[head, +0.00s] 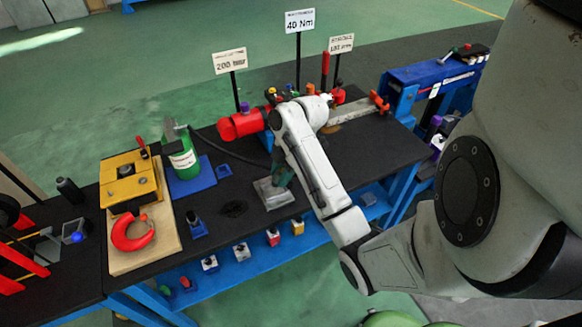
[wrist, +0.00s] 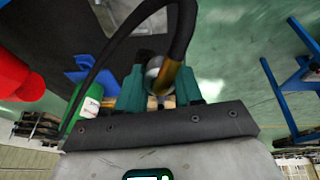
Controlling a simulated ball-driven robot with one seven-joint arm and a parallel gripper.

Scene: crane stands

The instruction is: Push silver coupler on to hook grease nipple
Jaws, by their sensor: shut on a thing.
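My gripper (wrist: 158,90) has teal fingers closed around the silver coupler (wrist: 153,67), with a brass-coloured fitting and a black hose (wrist: 182,35) at it. In the head view my gripper (head: 281,170) is above a small grey tray (head: 275,196), and the coupler is hidden there. The red hook (head: 132,233) lies on a wooden board (head: 158,255) at the left of the bench, well apart from my gripper. Its grease nipple is too small to make out. The hose (head: 235,156) runs from the green grease container (head: 183,160) towards my gripper.
A yellow block (head: 130,185) sits behind the hook. The green container stands on a blue mat (head: 205,179) between hook and gripper. A red cylinder (head: 240,125) and signposts stand behind. Bare black bench lies between.

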